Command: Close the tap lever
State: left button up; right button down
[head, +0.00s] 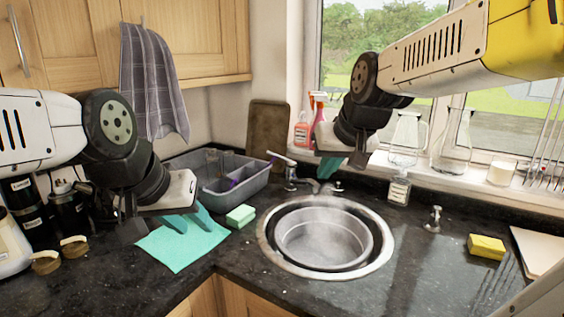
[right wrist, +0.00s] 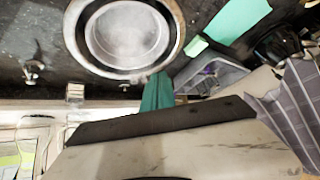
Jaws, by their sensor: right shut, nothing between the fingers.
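The chrome tap (head: 290,178) stands behind the round steel sink (head: 267,247), which also shows in the right wrist view (right wrist: 178,45). Its lever (head: 279,157) slants up to the left. My right gripper (head: 329,167) is shut and empty, with its teal fingertips low behind the sink, just right of the tap. In the right wrist view, those fingers (right wrist: 157,93) point at the sink's rim; a small pale piece beside their tips cannot be made out clearly. My left gripper (head: 190,222) hangs over the teal cloth (head: 175,252) with its fingers apart and nothing between them.
A green sponge (head: 240,216) and a grey caddy (head: 247,182) lie left of the sink. Spray bottles (head: 303,130), a jug (head: 406,140) and a flask (head: 452,140) line the windowsill. A clear bottle (head: 398,190) stands right of my right gripper. A yellow sponge (head: 486,247) lies farther right.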

jog(key=w+a+t+y, duration=0.1)
jog(key=w+a, duration=0.1)
jog(key=w, duration=0.9)
jog(key=w+a+y, duration=0.1)
jog(key=w+a, duration=0.2)
jog(key=w, duration=0.8)
jog(key=m+t+y, duration=0.2)
send_over(281, 158)
jog(key=s+a, duration=0.1)
jog(key=s, duration=0.1)
notch_tip(281, 158, down, 11)
jog(key=shift+a+f, duration=0.15)
jog(key=shift+a, duration=0.05)
